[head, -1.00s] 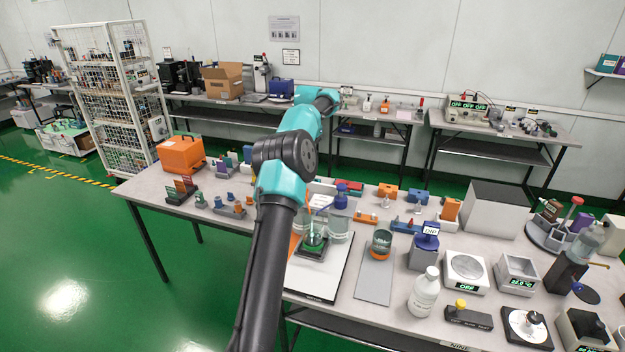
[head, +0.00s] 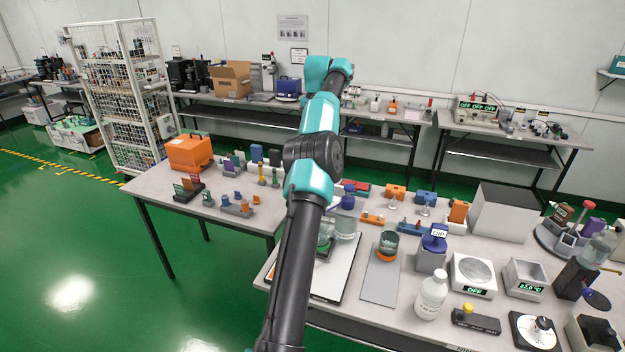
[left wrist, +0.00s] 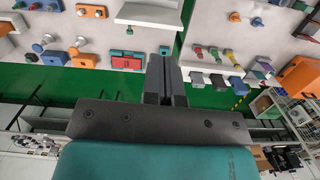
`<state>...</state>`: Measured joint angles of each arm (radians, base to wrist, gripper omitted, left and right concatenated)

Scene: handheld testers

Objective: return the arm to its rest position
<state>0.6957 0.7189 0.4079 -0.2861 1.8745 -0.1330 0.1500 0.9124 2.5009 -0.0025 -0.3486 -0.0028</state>
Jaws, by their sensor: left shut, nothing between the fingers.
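My left arm (head: 313,160) rises from the bottom of the head view and reaches up over the table, its far joint raised in front of the back wall. Its fingertips cannot be made out in the head view. In the left wrist view the left gripper (left wrist: 166,78) has its two dark fingers together, with nothing held between them. The fingers show against the green floor and the table's edge. My right arm is in no view.
The grey table (head: 150,186) holds an orange case (head: 189,152), a beaker with an orange base (head: 388,246), a white bottle (head: 431,295), a scale (head: 474,275) and a large grey box (head: 503,212). Under the arm stands glassware on a white-topped board (head: 338,272). Open green floor lies at the left.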

